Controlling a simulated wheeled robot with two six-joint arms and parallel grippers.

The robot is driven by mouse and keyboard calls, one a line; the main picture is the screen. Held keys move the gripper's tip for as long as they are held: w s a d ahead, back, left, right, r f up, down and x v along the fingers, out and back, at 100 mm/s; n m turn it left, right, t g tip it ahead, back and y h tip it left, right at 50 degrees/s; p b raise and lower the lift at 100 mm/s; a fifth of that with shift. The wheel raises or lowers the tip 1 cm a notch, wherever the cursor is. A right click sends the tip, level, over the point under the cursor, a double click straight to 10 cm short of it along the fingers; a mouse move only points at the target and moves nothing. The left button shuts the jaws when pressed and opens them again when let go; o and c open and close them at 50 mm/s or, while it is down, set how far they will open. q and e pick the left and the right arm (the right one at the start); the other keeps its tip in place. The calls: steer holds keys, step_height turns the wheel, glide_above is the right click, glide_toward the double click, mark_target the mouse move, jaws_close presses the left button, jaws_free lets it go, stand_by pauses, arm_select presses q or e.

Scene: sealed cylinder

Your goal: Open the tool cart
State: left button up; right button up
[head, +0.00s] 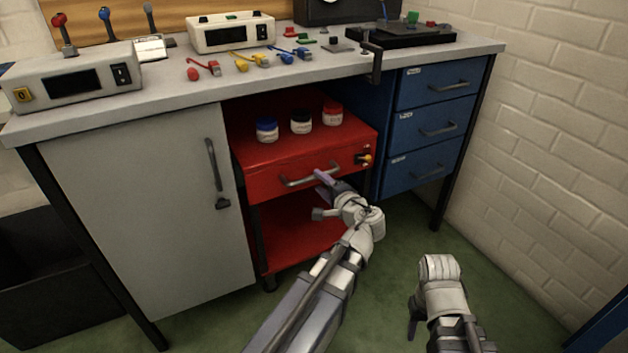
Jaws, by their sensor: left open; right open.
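The red tool cart (270,205) stands under the workbench, between the grey cabinet and the blue drawers. Its drawer front (265,183) looks closed and has a grey bar handle (298,181). A small yellow and red fitting (364,158) sits at the right of the drawer front.
Jars with blue (266,130), black (301,121) and red (332,114) lids stand on the cart top. The grey cabinet (150,215) is left, the blue drawers (425,130) right. The workbench (170,105) overhangs the cart. Green floor (410,240) is clear before the blue drawers.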

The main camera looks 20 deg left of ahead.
mark_target(315, 179)
arm_select(q)
steer(key=shift+b+x, duration=0.35)
steer(key=shift+x, duration=1.9)
jaws_close()
